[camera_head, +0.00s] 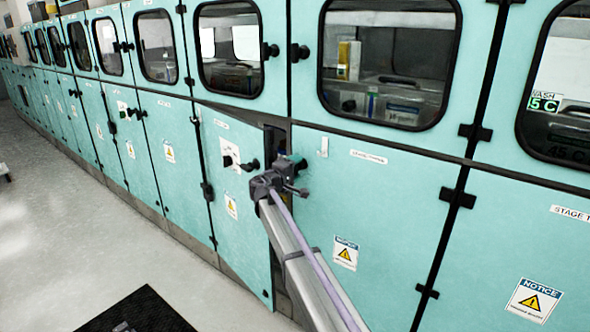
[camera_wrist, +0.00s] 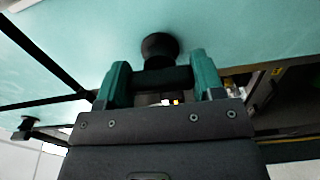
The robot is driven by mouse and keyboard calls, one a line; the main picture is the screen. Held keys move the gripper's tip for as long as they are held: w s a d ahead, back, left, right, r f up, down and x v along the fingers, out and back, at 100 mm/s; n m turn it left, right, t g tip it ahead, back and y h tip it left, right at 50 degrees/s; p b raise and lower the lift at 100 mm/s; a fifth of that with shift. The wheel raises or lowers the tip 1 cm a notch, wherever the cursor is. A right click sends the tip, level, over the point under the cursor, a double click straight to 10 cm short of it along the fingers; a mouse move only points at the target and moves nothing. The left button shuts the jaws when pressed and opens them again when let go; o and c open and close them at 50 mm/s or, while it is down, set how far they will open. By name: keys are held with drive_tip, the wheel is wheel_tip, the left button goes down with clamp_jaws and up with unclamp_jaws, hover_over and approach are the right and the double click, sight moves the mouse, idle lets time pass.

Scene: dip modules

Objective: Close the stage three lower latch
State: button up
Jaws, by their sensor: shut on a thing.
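A teal lower door (camera_head: 230,200) stands slightly ajar, with a dark gap (camera_head: 274,142) along its right edge. My gripper (camera_head: 276,172) is at the door's edge, just right of the knob. In the wrist view its two green fingers (camera_wrist: 160,78) are shut on the black latch, with the knob rising beyond them. The stage label on this door is too blurred to read.
A lower door (camera_head: 385,215) on the right sits flush beside the gap. Windowed upper doors (camera_head: 230,47) run above, with black knobs (camera_head: 270,51) and hinges standing out.

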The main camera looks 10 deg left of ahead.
drive_tip(key=shift+n, duration=0.4)
drive_tip(key=o, duration=0.9)
drive_tip(key=v, duration=1)
drive_tip(key=shift+s+a, duration=0.25)
drive_tip(key=shift+s, duration=0.05)
